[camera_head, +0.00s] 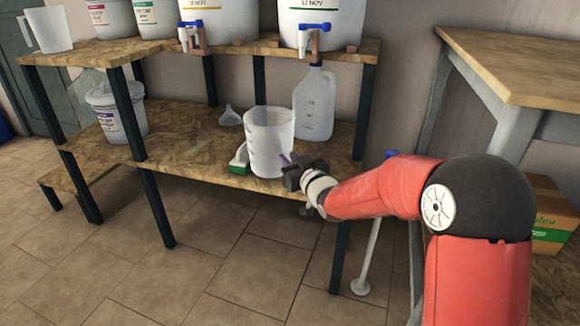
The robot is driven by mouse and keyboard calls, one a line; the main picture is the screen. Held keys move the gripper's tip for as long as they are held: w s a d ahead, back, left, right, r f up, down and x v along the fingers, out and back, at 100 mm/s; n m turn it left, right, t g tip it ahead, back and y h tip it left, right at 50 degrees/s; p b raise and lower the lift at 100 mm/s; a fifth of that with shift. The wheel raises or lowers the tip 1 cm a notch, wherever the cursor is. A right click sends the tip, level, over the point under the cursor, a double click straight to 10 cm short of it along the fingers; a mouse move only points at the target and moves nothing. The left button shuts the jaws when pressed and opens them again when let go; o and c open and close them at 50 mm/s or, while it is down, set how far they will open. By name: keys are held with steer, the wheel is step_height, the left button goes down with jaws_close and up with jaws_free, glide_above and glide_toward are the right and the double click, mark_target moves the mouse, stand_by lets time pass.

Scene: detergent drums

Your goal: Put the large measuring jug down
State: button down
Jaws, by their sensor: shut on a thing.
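The large measuring jug (269,142) is a translucent white upright vessel with faint markings. It is at the front of the lower wooden shelf (190,158), near its right end. Its base appears at the shelf surface, but I cannot tell whether it touches. My gripper (290,168) is at the right side of the jug, shut on it. The fingertips are small and partly hidden against the jug.
A green and white brush-like item (239,160) lies close left of the jug. A translucent bottle (314,104) stands behind it, and a funnel (230,116) lies behind to the left. Drums with taps (317,22) stand above. A shelf post (364,112) is to the right.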

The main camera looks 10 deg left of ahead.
steer(key=shift+f, duration=0.75)
steer(key=c, duration=1.3)
jaws_free()
steer(key=s+d+r+m+g+h, duration=0.1)
steer(key=s+d+r+m+h, duration=0.3)
steer(key=s+d, duration=0.75)
steer(key=s+d+m+g+h, duration=0.1)
steer(key=s+d+h, duration=0.65)
steer(key=d, duration=0.75)
steer(key=s+d+f+m+g, duration=0.1)
steer(key=s+d+g, duration=0.1)
steer(key=s, duration=0.7)
steer(key=s+d+f+m+g, duration=0.1)
steer(key=s+d+m+g, duration=0.1)
steer(key=s, duration=0.7)
steer(key=shift+d+g, duration=0.2)
steer(key=shift+g, duration=0.7)
